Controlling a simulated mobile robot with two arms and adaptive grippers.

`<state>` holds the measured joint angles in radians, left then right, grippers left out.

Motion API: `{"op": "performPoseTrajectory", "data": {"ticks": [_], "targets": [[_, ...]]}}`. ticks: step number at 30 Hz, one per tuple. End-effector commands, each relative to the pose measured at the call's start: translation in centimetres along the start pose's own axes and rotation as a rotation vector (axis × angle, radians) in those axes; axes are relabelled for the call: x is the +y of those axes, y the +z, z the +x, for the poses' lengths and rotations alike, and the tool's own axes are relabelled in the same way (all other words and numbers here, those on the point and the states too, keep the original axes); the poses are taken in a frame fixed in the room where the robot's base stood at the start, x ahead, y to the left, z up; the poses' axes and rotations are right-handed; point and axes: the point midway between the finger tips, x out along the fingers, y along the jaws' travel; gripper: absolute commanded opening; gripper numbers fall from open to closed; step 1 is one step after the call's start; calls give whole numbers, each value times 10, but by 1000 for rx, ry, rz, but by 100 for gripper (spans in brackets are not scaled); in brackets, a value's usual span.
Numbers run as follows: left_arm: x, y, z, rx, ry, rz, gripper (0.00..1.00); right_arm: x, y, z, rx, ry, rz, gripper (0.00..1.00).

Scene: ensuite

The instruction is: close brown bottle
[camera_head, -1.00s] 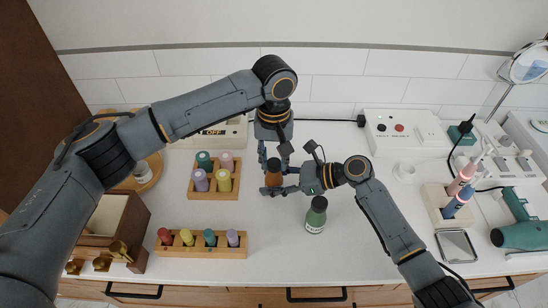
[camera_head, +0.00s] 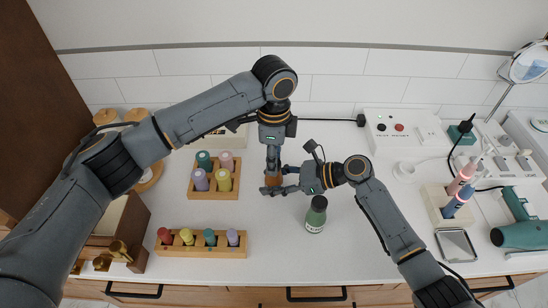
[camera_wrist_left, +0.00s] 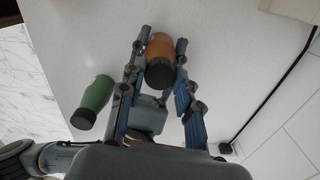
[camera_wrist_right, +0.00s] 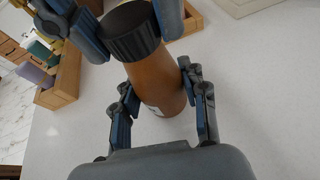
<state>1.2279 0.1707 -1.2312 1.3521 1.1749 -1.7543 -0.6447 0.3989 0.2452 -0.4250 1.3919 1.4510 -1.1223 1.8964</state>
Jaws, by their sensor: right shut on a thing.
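The brown bottle (camera_head: 273,180) stands upright on the white counter with a black cap (camera_wrist_right: 130,31) on its top. My right gripper (camera_wrist_right: 158,88) is shut around the bottle's body from the side. My left gripper (camera_head: 273,163) is directly above the bottle, pointing down, its fingers on either side of the cap. It looks partly open, with some gap beside the cap in the left wrist view (camera_wrist_left: 161,76). My left fingers hide much of the cap in the head view. Whether the cap is fully screwed down cannot be seen.
A green bottle (camera_head: 315,218) with a dark cap stands close by, at front right. Wooden racks with coloured bottles stand to the left (camera_head: 213,195) and front left (camera_head: 200,252). A white box (camera_head: 405,130) stands at the back. The counter front of the brown bottle is clear.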

Motion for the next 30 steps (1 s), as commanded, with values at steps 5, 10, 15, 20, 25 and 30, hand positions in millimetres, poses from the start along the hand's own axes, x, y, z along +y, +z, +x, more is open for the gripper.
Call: {"op": "performPoseTrajectory", "data": {"ticks": [5, 10, 15, 20, 25, 30], "targets": [[0, 0, 0, 0, 0, -2, 57, 0, 0, 0, 1, 1, 1, 0], [0, 0, 0, 0, 0, -2, 57, 0, 0, 0, 1, 1, 1, 0], [-1, 0, -9, 1, -2, -2, 57, 0, 0, 0, 1, 1, 1, 0], [-1, 0, -36, 1, -5, -2, 57, 0, 0, 0, 1, 0, 1, 0], [-1, 0, -74, 0, -4, -2, 57, 0, 0, 0, 1, 0, 1, 0], [-1, 0, -103, 1, -3, -3, 57, 0, 0, 0, 1, 0, 1, 0]]}}
